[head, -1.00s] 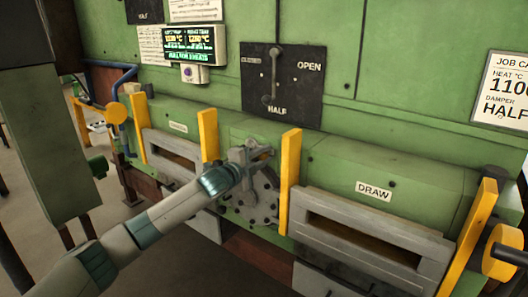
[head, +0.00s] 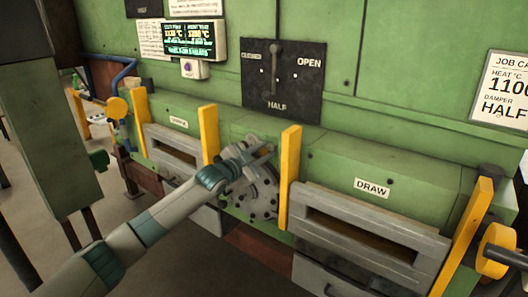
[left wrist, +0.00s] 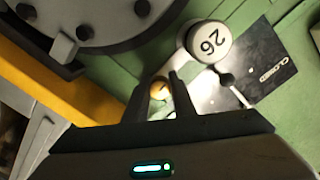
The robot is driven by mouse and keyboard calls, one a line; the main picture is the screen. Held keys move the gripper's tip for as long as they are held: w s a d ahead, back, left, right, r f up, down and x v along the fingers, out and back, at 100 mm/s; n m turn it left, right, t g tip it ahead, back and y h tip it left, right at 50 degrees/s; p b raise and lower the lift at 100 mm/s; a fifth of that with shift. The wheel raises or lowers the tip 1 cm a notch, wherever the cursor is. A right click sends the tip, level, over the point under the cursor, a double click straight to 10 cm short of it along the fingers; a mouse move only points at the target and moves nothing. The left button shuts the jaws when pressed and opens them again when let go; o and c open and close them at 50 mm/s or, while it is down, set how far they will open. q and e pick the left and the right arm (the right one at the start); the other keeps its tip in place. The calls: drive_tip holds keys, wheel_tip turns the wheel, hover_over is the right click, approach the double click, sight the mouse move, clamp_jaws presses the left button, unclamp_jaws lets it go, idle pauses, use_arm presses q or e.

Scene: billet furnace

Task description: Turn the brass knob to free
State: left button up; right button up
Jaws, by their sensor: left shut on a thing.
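The brass knob (left wrist: 159,88) shows in the left wrist view as a small yellow round thing between the fingers of my left gripper (left wrist: 160,79). The gripper is shut on it. In the head view my left gripper (head: 260,153) reaches the front of the green furnace, by a round grey bolted plate (head: 263,192), and hides the knob. My right gripper is not in view.
Yellow upright bars (head: 290,165) stand close on both sides of the gripper. A white disc marked 26 (left wrist: 209,40) is near the fingers. Above is the damper plate (head: 305,85) with its lever (head: 275,65). The DRAW slot (head: 365,233) is at the right.

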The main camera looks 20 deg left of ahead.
use_arm(q)
drive_tip(key=shift+f, duration=0.1)
idle(0.3)
drive_tip(key=o, duration=1.1)
drive_tip(key=shift+c, duration=0.2)
drive_tip(key=shift+s+a+b, duration=0.25)
drive_tip(key=shift+s+b, duration=0.05)
drive_tip(key=shift+s, duration=0.35)
drive_tip(key=b+v, duration=0.5)
drive_tip(key=v, duration=1.1)
drive_tip(key=shift+b, duration=0.3)
drive_tip(key=shift+a, duration=0.1)
